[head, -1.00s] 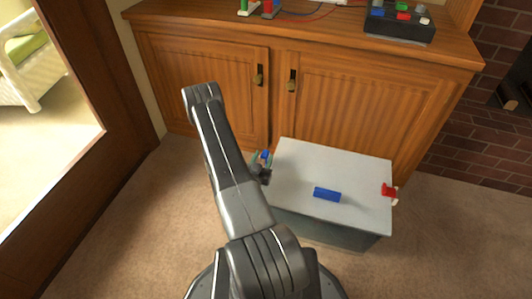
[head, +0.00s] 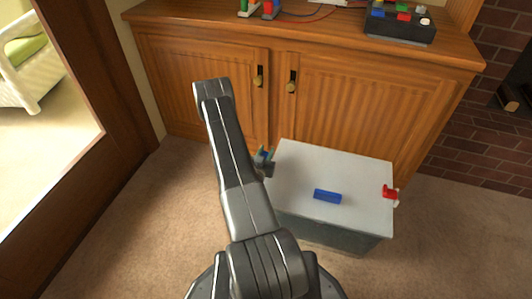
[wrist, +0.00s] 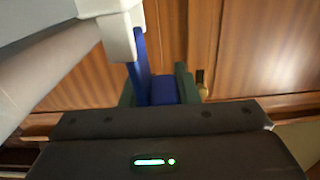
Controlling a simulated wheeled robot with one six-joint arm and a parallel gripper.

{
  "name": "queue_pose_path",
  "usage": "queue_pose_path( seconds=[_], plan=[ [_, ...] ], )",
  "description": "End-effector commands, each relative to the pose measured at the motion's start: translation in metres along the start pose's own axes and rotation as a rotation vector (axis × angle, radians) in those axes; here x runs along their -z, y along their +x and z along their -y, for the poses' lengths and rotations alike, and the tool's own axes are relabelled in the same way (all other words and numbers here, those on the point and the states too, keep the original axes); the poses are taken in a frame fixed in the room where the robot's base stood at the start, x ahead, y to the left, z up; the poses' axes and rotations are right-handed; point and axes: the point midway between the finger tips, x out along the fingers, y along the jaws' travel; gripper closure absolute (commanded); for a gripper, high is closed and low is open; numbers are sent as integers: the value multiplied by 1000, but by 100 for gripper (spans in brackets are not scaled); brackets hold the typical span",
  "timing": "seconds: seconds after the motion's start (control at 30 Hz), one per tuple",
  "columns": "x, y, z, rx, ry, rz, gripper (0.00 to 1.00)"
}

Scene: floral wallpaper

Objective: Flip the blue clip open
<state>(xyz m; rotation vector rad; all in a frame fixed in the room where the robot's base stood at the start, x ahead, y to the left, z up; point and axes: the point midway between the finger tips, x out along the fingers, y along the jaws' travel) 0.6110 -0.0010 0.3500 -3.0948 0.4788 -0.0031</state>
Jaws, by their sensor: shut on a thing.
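The blue clip (wrist: 163,92) is at the left side of a grey box (head: 300,160) with a pale lid. In the wrist view it stands between the green fingers of my gripper (wrist: 156,88), below a white mount (wrist: 118,35). My gripper is shut on the clip. In the head view my gripper (head: 264,160) is at the box's left edge, and only a little blue shows there. I cannot tell exactly how far the clip is turned.
A blue handle (head: 327,196) is on the lid, and a red clip (head: 389,192) is on the box's right side. A wooden cabinet (head: 340,100) stands close behind. A dark panel with coloured buttons (head: 400,22) is on its top. Carpet is clear at left.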

Motion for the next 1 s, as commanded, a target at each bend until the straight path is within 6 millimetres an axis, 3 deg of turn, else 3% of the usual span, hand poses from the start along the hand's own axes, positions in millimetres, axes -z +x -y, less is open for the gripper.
queue_pose_path(
  seconds=[0.23, 0.53, 0.57, 0.6, 1.0],
  plan=[
    [-4, 0, 7, 2, -104, 1, 96],
    [-3, 0, 8, 4, -114, 2, 96],
    [-3, 0, 8, 4, -113, 2, 67],
    [-3, 0, 8, 4, -113, 1, 59],
    [-3, -7, 7, 2, -114, 3, 56]
  ],
)
